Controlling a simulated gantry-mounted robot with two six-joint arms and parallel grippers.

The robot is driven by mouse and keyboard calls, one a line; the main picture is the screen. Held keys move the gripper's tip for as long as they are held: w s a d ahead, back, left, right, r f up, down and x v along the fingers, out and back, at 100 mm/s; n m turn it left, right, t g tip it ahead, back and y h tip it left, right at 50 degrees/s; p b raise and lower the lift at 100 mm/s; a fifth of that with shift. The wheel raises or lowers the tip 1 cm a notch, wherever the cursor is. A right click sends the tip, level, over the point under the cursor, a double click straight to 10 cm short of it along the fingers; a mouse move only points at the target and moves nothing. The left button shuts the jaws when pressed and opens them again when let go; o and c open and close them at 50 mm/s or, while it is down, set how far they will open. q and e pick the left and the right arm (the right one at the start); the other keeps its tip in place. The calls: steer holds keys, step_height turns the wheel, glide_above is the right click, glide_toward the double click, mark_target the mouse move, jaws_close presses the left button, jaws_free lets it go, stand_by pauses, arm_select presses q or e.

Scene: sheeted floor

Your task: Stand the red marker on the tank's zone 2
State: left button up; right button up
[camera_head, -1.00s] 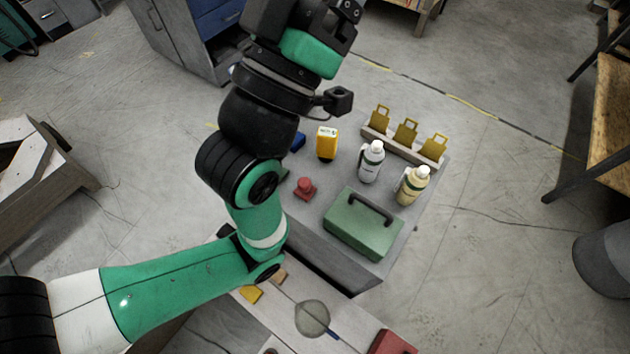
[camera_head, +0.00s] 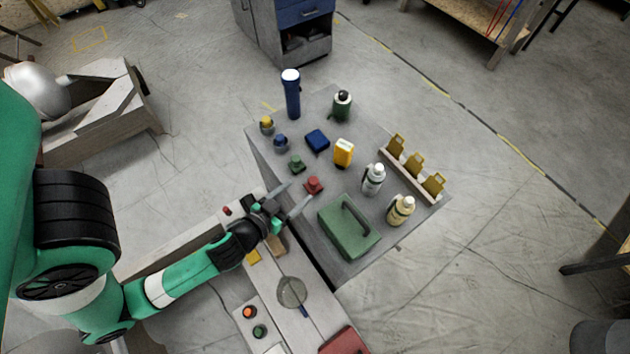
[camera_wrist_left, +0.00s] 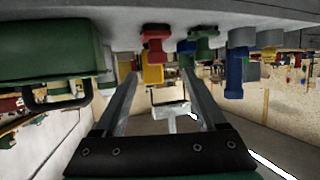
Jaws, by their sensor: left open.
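The red marker (camera_head: 313,185) is a small knobbed piece standing on the grey top (camera_head: 335,110). It is at the end of a row with green, blue and yellow pieces of like shape. My left gripper (camera_head: 295,198) is open and empty, with its fingers pointing towards the red marker from the near edge. In the left wrist view, which looks upside down, the red marker (camera_wrist_left: 155,42) shows beyond and between the open fingers (camera_wrist_left: 160,78). I cannot make out any zone marking, or tell which surface is the tank. My right gripper is not in view.
The green marker (camera_head: 296,165) stands close behind the red one. A green case (camera_head: 347,228) lies to the right, with white (camera_head: 373,180) and cream (camera_head: 401,211) bottles behind it. A yellow device (camera_head: 343,152) and blue box (camera_head: 317,140) stand farther back. A low bench (camera_head: 305,325) is in front.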

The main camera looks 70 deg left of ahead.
mark_target(309, 184)
arm_select(q)
steer(key=x, duration=0.6)
steer(key=shift+w+f, duration=0.1)
steer(key=shift+w, duration=0.05)
steer(key=shift+w+a+f+b, duration=0.15)
steer(key=shift+w+f+b, duration=0.15)
steer(key=shift+b, duration=0.25)
steer(key=b+x, duration=0.1)
steer(key=x, duration=0.3)
steer(key=shift+w+f, duration=0.15)
steer(key=shift+w, duration=0.05)
steer(key=shift+s, duration=0.1)
jaws_close()
